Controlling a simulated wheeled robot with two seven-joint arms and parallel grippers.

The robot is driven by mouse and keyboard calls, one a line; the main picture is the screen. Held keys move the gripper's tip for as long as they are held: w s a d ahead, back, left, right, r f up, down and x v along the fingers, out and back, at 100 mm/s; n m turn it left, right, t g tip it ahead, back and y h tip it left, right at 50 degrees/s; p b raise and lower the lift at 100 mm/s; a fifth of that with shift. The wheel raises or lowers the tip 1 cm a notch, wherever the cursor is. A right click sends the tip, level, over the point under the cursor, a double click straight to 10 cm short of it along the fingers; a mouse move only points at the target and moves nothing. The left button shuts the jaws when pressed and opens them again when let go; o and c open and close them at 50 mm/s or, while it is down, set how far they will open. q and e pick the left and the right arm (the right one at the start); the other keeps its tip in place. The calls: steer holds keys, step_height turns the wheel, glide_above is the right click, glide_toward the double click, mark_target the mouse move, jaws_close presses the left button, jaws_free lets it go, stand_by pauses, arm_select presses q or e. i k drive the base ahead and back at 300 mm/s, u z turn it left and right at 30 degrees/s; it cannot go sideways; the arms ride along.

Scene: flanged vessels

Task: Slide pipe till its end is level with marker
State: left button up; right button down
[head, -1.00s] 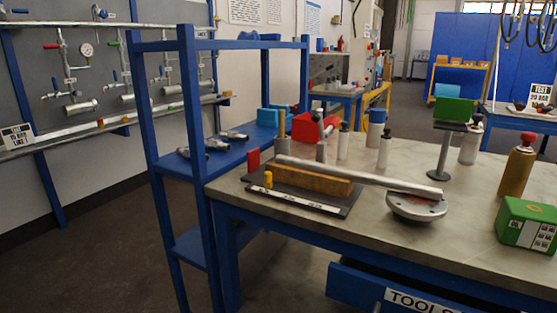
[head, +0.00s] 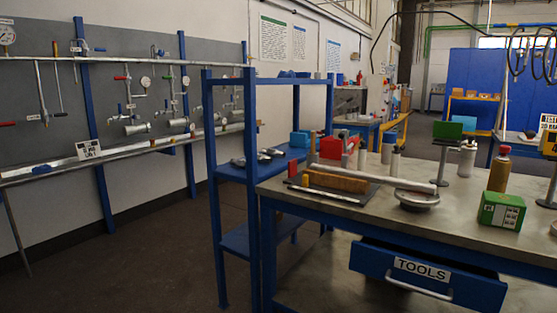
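The pipe (head: 385,180) is a long silver tube on the workbench. It lies along a wooden block (head: 337,183) on a dark plate, and its right end extends over a round metal flange (head: 417,199). A small yellow peg (head: 305,180) stands near the left end of the block, with a white strip (head: 318,194) along the plate's front edge. A red block (head: 293,168) stands at the plate's back left. I cannot tell which of these is the marker, nor how the pipe's left end lines up with it. Neither of my grippers is in view.
The workbench (head: 460,202) has an open TOOLS drawer (head: 425,275) at its front. A blue shelf rack (head: 233,175) stands at its left. A green box (head: 502,211) and a bottle (head: 499,172) stand on the right. The floor at the left (head: 150,250) is clear.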

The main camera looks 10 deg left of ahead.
mark_target(413, 186)
steer(key=u, duration=0.9)
steer(key=i, duration=1.95)
steer(key=z, duration=0.55)
